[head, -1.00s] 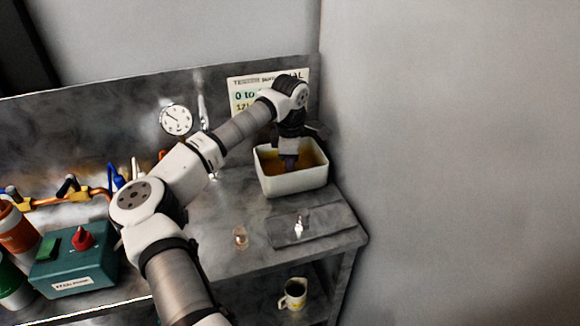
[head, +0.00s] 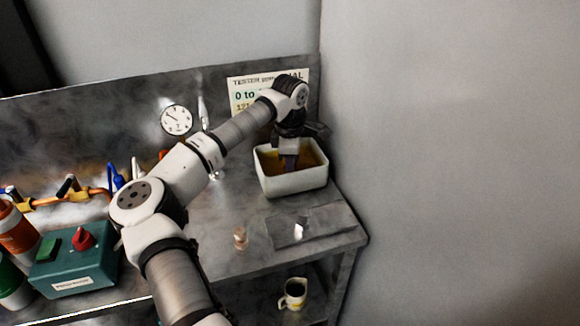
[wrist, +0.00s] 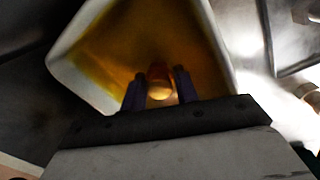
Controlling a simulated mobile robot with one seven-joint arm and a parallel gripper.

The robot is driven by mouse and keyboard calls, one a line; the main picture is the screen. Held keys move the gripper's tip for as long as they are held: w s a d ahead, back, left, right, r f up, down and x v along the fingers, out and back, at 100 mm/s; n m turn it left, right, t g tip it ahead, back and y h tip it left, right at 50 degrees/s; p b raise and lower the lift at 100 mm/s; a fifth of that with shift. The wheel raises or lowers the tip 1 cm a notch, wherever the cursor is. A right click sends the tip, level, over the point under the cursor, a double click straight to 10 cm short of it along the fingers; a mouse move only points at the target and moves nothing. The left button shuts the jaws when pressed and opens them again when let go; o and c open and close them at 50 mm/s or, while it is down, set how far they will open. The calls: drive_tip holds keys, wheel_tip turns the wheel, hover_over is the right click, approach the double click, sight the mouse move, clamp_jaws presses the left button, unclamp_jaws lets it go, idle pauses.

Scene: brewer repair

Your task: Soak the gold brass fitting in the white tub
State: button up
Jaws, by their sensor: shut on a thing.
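The white tub (head: 296,183) stands at the back right of the metal bench and holds an amber-brown liquid (head: 268,163). My gripper (head: 289,165) points down into the tub from above. In the wrist view, my gripper (wrist: 160,88) is shut on the gold brass fitting (wrist: 159,82), which sits between the two dark fingers inside the tub's walls (wrist: 62,62). The fitting is hidden in the head view. I cannot tell exactly how deep it is in the liquid.
A grey mat (head: 310,226) with a small shiny item lies in front of the tub, and a small copper-coloured piece (head: 240,238) stands to its left. A teal box (head: 73,268) with a red knob is at the left. A mug (head: 293,293) sits on the lower shelf.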

drive_tip(key=shift+r+p, duration=2.85)
drive_tip(key=shift+r, duration=2.15)
wheel_tip(320, 180, up, 4)
drive_tip(key=shift+f+p, duration=0.1)
drive_tip(key=shift+p, duration=1.1)
